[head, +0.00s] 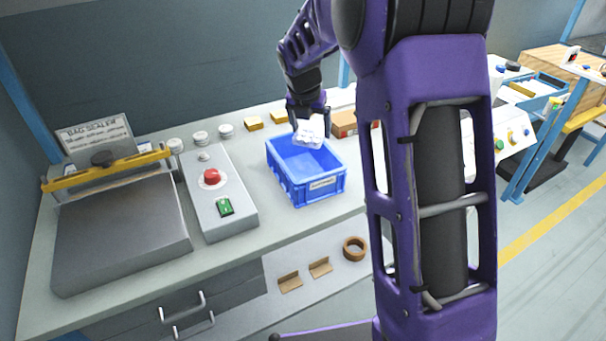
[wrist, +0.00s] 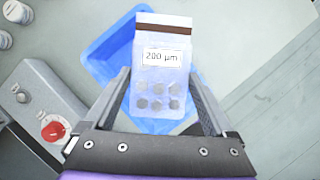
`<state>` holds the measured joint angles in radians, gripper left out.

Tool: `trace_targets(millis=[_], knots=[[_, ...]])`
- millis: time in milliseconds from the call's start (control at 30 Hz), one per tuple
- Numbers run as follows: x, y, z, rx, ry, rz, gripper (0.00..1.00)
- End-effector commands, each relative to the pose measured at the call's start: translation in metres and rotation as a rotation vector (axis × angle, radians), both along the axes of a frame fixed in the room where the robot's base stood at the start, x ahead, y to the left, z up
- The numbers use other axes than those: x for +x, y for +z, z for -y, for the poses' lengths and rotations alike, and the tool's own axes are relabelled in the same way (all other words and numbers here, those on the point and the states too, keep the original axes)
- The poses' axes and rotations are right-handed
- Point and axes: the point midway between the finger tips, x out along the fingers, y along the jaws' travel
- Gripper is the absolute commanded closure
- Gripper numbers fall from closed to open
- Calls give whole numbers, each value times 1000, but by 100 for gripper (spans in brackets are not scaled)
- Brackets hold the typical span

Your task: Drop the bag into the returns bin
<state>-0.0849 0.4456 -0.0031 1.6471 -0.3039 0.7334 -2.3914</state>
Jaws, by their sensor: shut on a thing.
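A clear bag (wrist: 158,80) with a brown strip, a "200 µm" label and several round pieces inside is held in my gripper (wrist: 160,95). In the head view the bag (head: 309,130) looks pale and small below my gripper (head: 308,112). The gripper is shut on the bag. A blue open bin (head: 318,190) with a white label on its front stands on the bench. The bag is over the bin's back part in the head view. In the wrist view the blue bin (wrist: 108,55) shows behind the bag, which hides part of it. The bin's label text is too small to read.
A bag sealer (head: 120,225) with a yellow bar stands at the left. Beside it is a grey control box (head: 217,195) with a red button and a green switch. Several white lids and yellow blocks line the back. A brown tape roll (head: 354,248) lies on the shelf below.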

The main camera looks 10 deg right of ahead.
Motion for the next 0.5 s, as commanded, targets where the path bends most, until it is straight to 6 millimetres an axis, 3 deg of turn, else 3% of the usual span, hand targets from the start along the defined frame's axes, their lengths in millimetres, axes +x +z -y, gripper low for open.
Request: trace_targets(millis=[100, 133, 167, 500], knots=[[0, 1, 0, 0, 0, 1, 71], [0, 1, 0, 0, 0, 1, 7], [0, 1, 0, 0, 0, 1, 2], [-1, 6, -1, 0, 0, 1, 0]])
